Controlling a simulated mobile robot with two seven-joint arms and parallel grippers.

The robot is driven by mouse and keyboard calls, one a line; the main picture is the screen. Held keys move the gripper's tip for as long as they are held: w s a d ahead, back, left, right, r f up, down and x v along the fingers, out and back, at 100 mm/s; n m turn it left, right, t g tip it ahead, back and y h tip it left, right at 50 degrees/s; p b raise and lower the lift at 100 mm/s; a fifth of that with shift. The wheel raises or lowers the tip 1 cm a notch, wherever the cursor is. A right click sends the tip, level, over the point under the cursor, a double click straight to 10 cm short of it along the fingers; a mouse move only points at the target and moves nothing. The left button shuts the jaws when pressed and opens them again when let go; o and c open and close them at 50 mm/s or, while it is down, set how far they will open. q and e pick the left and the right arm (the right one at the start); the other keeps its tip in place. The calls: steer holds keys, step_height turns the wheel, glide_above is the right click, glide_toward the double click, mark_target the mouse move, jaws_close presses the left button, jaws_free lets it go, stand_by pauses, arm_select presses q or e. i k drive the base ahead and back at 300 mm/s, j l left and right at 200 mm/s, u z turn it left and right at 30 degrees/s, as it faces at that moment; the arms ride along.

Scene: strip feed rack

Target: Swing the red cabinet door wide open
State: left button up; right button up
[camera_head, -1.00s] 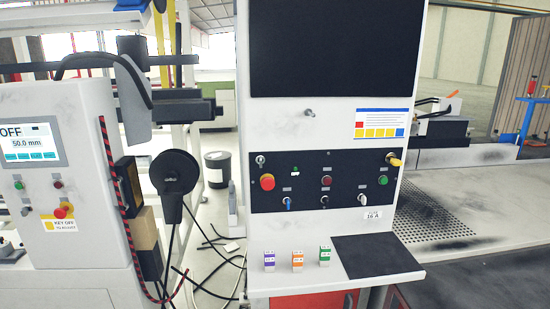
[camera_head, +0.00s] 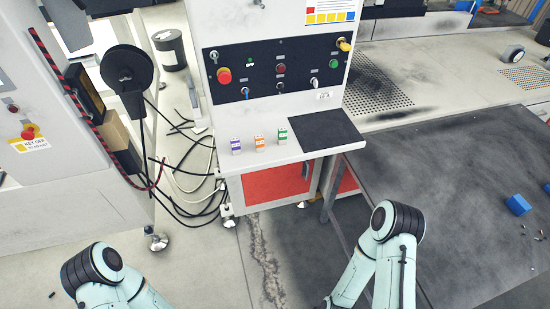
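The red cabinet door (camera_head: 277,184) is the low front panel under the white control console, and it looks shut. A small dark handle (camera_head: 305,170) shows near its right edge. My two arms come in at the bottom of the head view, one at the left and one right of centre. Only their pale green and black links show. Both grippers are out of the frame, so their state is hidden. Neither visible arm part touches the door.
The console (camera_head: 290,152) has a shelf with several small coloured blocks. A dark table (camera_head: 450,190) with a blue block (camera_head: 517,204) stands at the right. Cables (camera_head: 185,180) hang and lie on the floor left of the cabinet. Floor in front of the door looks clear.

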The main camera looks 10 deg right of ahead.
mark_target(262, 187)
steer(key=i+l, duration=0.4)
steer(key=i+l+u, duration=0.15)
steer(key=i+l, duration=0.25)
steer(key=l, duration=0.2)
